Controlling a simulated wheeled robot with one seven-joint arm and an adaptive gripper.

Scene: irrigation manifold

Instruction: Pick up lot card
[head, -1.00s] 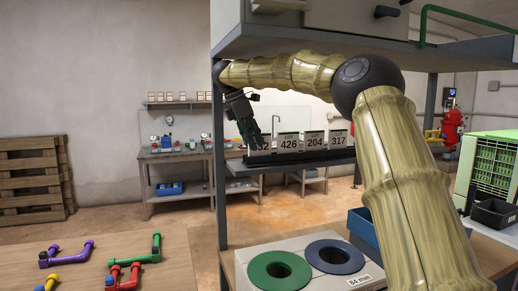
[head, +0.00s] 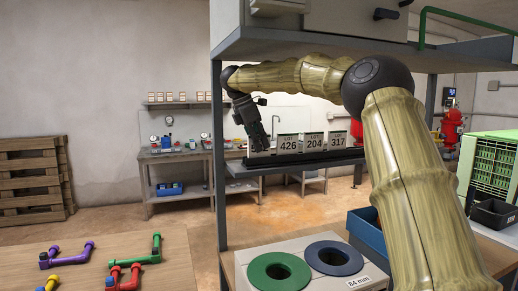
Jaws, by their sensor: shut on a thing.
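Upright white lot cards stand in a row in a dark holder (head: 305,158) on the shelf: LOT 426 (head: 288,143), LOT 204 (head: 314,141) and LOT 317 (head: 338,139). My gripper (head: 259,147) points down at the left end of the row, just left of card 426. That card's number cannot be read now. The card's lower edge is hidden, so I cannot tell whether it is clear of the holder.
A grey upper cabinet (head: 310,45) hangs over the shelf, with a post (head: 218,170) at its left. Below are a green ring (head: 278,271), a blue ring (head: 335,257) and a blue bin (head: 367,230). Coloured pipe pieces (head: 125,268) lie on the left table.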

